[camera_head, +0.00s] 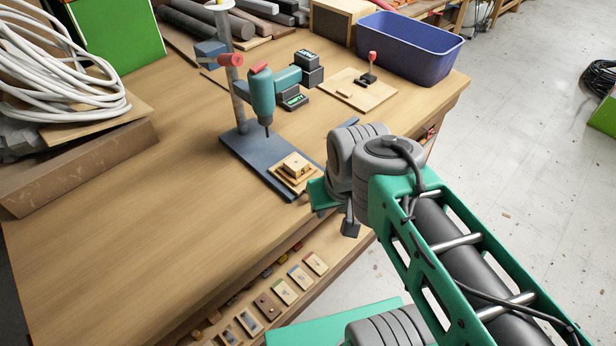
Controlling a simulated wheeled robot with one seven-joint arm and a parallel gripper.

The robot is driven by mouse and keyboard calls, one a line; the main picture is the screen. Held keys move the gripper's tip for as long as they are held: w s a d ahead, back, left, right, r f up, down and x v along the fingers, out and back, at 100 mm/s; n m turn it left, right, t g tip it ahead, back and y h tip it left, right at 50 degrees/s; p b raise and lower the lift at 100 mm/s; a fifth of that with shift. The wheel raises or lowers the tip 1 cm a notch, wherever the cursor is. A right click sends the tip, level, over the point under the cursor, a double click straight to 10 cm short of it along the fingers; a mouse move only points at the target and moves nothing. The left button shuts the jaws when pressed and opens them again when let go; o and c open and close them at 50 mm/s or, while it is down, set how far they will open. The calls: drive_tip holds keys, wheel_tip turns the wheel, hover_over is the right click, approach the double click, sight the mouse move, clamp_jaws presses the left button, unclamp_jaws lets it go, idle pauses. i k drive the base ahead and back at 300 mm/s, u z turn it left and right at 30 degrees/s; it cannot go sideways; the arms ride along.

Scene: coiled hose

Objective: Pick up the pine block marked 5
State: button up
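A small pale wooden block (296,166) sits on stacked wooden pieces on the drill press base. A row of several small blocks or tiles lies along the bench's front ledge, including pale ones (316,263) and a brown one (267,306). Their marks are too small to read, so I cannot tell which is the pine block marked 5. My gripper (335,212) hangs over the bench's front edge, right of the drill press base and above the row. My own wrist hides most of it, so its opening and any contents do not show.
The teal drill press (262,92) stands on a dark base (245,150) close to my arm. A blue bin (410,45) and a wooden board with a red-knobbed clamp (358,92) are behind. A coiled white hose (60,75) lies left. The bench's left front is bare.

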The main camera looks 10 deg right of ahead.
sight(295, 167)
drive_tip(key=u, duration=0.5)
drive_tip(key=k, duration=1.2)
drive_tip(key=u, duration=0.7)
drive_tip(key=i, duration=1.05)
drive_tip(key=z, duration=0.25)
